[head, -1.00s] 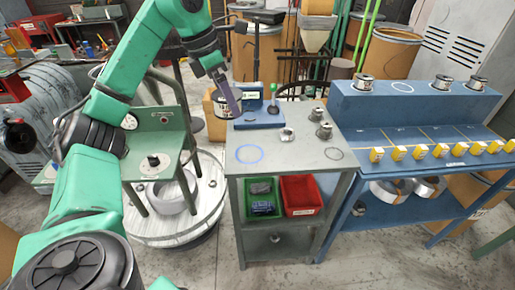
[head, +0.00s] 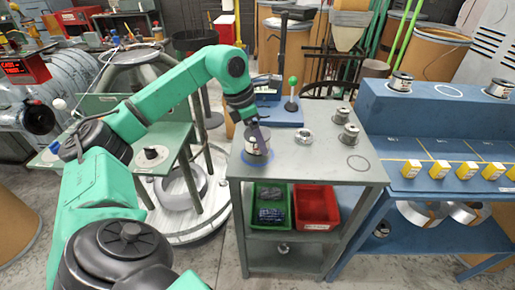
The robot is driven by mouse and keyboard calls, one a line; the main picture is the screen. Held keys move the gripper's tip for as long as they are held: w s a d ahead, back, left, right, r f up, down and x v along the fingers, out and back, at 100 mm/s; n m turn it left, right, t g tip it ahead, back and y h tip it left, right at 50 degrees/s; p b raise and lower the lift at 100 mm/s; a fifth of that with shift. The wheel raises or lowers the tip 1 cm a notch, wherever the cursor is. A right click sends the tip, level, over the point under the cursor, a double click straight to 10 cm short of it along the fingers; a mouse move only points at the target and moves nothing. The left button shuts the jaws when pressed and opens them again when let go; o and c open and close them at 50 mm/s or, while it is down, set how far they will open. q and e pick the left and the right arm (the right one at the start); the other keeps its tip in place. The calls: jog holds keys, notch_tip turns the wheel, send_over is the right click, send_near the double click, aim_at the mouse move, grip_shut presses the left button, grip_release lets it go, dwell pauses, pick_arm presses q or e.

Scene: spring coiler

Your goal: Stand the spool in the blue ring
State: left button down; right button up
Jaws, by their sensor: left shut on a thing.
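My left gripper (head: 254,134) reaches over the left part of the grey table top and points down. It is shut on a spool (head: 257,146) with a pale label and dark parts, which looks upright. The spool is over the blue ring (head: 257,161), whose outline shows around the spool's lower edge. I cannot tell whether its base touches the table. The fingers hide part of the spool. My right gripper is not in view.
A blue device with a green-knobbed lever (head: 292,90) stands behind. Green (head: 268,220) and red (head: 316,226) bins sit below. The table's front middle is clear.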

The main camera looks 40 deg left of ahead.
pick_arm(q)
jog(key=shift+s+f, duration=0.1)
jog(key=shift+f, duration=1.1)
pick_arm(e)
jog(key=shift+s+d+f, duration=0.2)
pick_arm(q)
jog(key=shift+f, duration=0.1)
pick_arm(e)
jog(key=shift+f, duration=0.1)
pick_arm(q)
grip_release()
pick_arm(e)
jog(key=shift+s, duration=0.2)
pick_arm(q)
jog(key=p+v, duration=0.2)
jog(key=v, duration=1)
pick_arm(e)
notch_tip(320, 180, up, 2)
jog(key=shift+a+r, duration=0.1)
